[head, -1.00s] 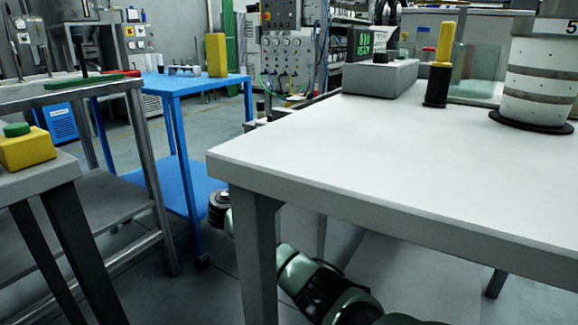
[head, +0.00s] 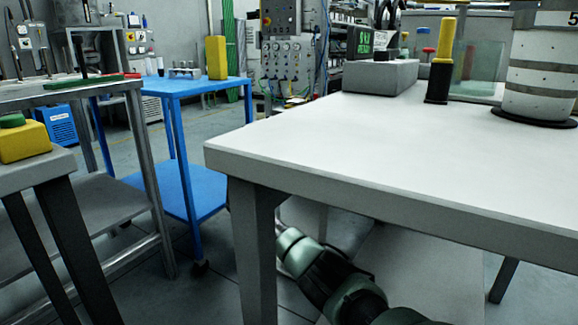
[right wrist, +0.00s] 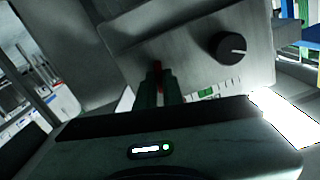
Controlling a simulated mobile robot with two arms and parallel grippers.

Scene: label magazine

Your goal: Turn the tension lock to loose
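A black round knob (right wrist: 228,47) with a white pointer line sits on a grey panel (right wrist: 185,40) in the right wrist view. The pointer lies about level, toward the right. I cannot tell for sure that this knob is the tension lock. My right gripper (right wrist: 158,80) has its fingers close together, left of and below the knob and apart from it. A small red piece (right wrist: 157,68) shows at the fingertips; I cannot tell whether it is held or lies beyond. In the head view my green arm is low by the white table, its gripper hidden. My left gripper is not in view.
The white table (head: 400,150) fills the right, with a grey box (head: 381,77), a black-and-yellow post (head: 441,62) and a banded cylinder (head: 541,75) on it. A blue cart (head: 205,88) and a metal table (head: 60,95) stand left. Floor shows between them.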

